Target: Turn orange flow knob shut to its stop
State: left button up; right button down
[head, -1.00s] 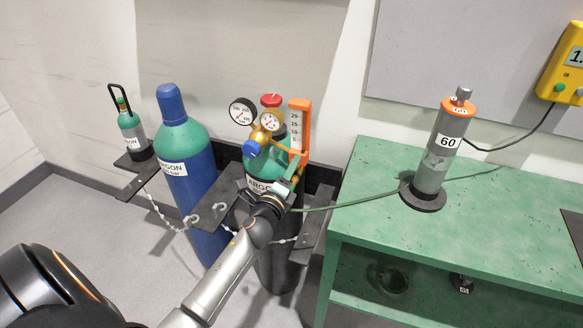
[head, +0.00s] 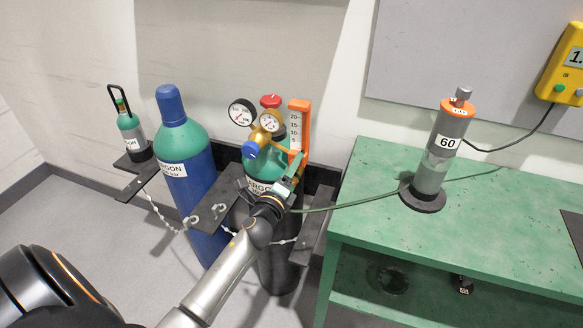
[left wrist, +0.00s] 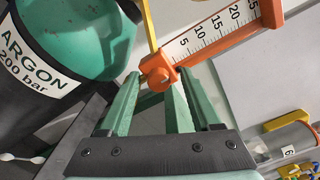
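The orange flow knob (left wrist: 158,73) sits at the lower end of the orange-framed flowmeter (left wrist: 220,40), which stands upright on the regulator in the head view (head: 299,125). My left gripper (left wrist: 160,82) has its green fingers apart, one on each side of the knob in the picture. I cannot tell whether either finger touches it. In the head view, the left gripper (head: 291,172) is just below the flowmeter, in front of the green-shouldered argon cylinder (head: 259,163), and hides the knob there. My right gripper is not in view.
Two pressure gauges (head: 242,112) and a blue regulator knob (head: 250,150) are close to the left of the flowmeter. A blue cylinder (head: 200,185) stands farther left.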

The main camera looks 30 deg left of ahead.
pick_arm(q)
jog(key=shift+s+f, duration=0.1)
jog(key=shift+s+d, duration=0.1)
jog(key=shift+s, duration=0.15)
jog(key=b+v, duration=0.1)
jog(key=v, duration=1.1)
jog(key=shift+w, duration=0.1)
jog(key=s+d+f+n+g+h+p, duration=0.3)
jog(key=s+d+f+n+g+h, duration=0.3)
jog(key=s+d+f+n, duration=0.9)
notch_tip(320, 180, down, 3)
jog(key=n+g, duration=0.2)
jog(key=n, duration=0.1)
jog(key=shift+s+n+g+p, duration=0.25)
jog(key=shift+n+g+p, duration=0.05)
